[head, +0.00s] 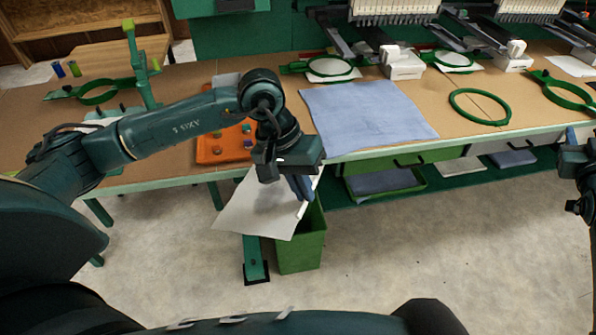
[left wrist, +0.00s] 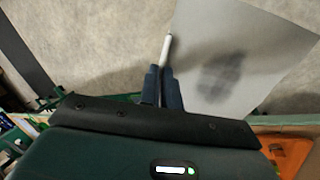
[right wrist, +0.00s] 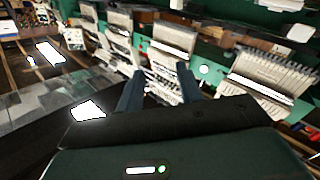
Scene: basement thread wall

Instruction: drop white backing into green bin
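The white backing (head: 262,205) is a thin pale sheet. It hangs tilted from my left gripper (head: 303,190), over and to the left of the green bin (head: 302,250). In the left wrist view my left gripper's fingers (left wrist: 164,75) are close together on a rolled edge of the backing, and the sheet (left wrist: 235,60) spreads to the right. The bin stands on the floor in front of the table; the backing and gripper hide much of its opening. My right gripper's fingers (right wrist: 160,88) are apart and empty in the right wrist view, pointing towards the embroidery machines.
A blue cloth (head: 365,113) lies on the table (head: 455,140) above the bin. An orange tray (head: 210,150) with small spools is behind my left arm. A green table leg (head: 254,258) stands left of the bin. The floor in front is clear.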

